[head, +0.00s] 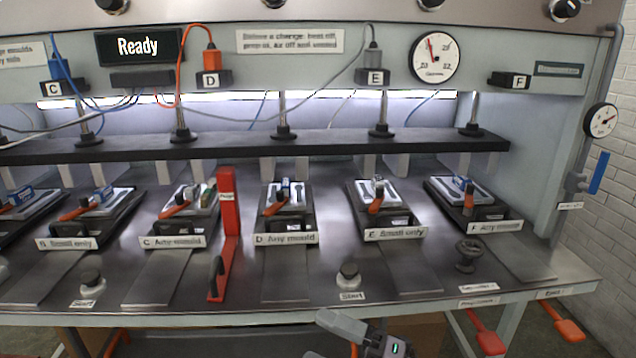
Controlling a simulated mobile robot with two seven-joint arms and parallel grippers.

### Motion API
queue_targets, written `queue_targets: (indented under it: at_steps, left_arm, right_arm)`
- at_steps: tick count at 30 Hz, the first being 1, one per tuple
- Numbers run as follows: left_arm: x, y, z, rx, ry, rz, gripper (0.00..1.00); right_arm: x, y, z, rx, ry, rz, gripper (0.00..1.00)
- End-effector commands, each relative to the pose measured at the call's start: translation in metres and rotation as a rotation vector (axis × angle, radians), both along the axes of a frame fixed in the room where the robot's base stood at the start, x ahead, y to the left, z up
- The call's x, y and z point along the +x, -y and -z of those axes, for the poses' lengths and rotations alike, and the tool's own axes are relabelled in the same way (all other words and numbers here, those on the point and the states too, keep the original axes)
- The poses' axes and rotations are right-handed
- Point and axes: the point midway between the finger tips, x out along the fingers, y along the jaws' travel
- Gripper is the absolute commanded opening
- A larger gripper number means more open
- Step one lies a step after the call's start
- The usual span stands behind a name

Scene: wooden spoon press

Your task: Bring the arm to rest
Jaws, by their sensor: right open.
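My right gripper (343,327) shows at the bottom middle of the head view, in front of the bench's front edge and low in the picture. It is open, and I see nothing held in it. Part of my right arm (396,348) shows just right of it, cut off by the lower frame edge. My left gripper is not in view.
Red and orange pedals (489,343) are below right. A sign (138,46) reads Ready.

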Motion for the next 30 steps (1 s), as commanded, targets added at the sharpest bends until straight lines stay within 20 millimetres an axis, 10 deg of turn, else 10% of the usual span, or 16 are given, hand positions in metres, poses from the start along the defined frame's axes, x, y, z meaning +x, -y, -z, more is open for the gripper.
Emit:
queue_targets:
  at_steps: [10,18,24,30]
  left_arm:
    - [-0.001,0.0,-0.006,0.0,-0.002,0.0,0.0]
    - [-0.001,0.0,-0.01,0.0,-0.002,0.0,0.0]
    - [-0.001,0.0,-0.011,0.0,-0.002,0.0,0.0]
    - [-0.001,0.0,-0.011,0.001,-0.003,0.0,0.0]
  right_arm:
    - [-0.016,0.084,0.073,0.423,-0.671,0.507,0.88]
    - [-0.091,0.157,0.167,0.619,-1.212,0.877,0.88]
    - [-0.148,0.183,0.207,0.685,-1.467,1.038,0.88]
    - [-0.165,0.189,0.216,0.701,-1.537,1.079,0.88]
